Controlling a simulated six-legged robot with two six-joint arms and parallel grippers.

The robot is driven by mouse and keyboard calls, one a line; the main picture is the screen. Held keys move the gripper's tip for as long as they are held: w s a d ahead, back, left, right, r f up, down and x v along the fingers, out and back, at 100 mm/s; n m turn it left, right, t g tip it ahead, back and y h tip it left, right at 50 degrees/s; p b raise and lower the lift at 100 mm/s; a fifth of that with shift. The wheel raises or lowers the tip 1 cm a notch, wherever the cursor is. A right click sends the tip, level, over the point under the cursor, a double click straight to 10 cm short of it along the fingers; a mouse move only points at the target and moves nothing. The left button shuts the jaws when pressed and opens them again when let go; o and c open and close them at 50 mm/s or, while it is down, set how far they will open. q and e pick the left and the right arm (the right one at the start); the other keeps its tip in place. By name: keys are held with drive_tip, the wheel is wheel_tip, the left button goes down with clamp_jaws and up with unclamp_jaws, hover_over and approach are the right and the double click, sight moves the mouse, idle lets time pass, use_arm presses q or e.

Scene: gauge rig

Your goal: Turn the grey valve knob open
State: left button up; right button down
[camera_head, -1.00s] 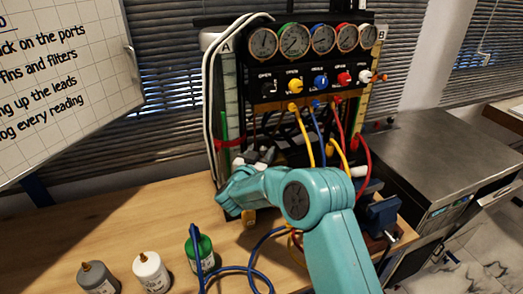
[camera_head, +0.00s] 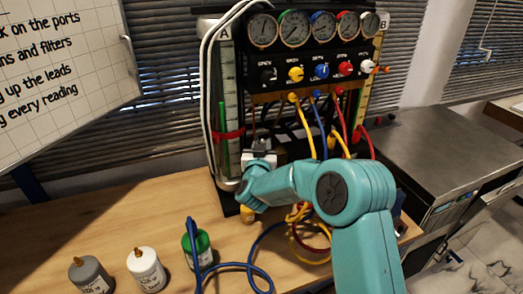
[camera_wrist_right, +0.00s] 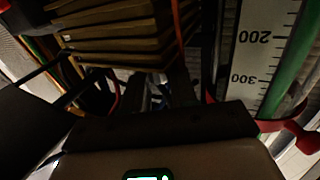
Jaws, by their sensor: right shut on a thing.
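My right arm, teal, reaches from the lower right to the lower left of the gauge rig (camera_head: 300,98) in the head view. Its gripper (camera_head: 262,157) is at the front of the rig, low beside the tube marked A, with its tips mostly hidden. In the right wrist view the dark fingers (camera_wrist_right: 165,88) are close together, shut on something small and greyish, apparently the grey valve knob. The knob is nearly all hidden by the fingers and shadow, so its angle cannot be told. My left gripper is not in view.
Black, yellow, blue, red and white knobs line the rig's panel (camera_head: 308,74). Coloured leads hang below it. A grey bottle (camera_head: 90,275), a white bottle (camera_head: 147,270) and a green bottle (camera_head: 197,250) stand on the wooden bench (camera_head: 120,215). A blue lead (camera_head: 250,266) loops in front.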

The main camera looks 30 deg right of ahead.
drive_tip(key=c, duration=0.9)
unclamp_jaws()
drive_tip(key=b+v, duration=0.3)
drive_tip(key=v, duration=1.3)
drive_tip(key=shift+s, duration=0.2)
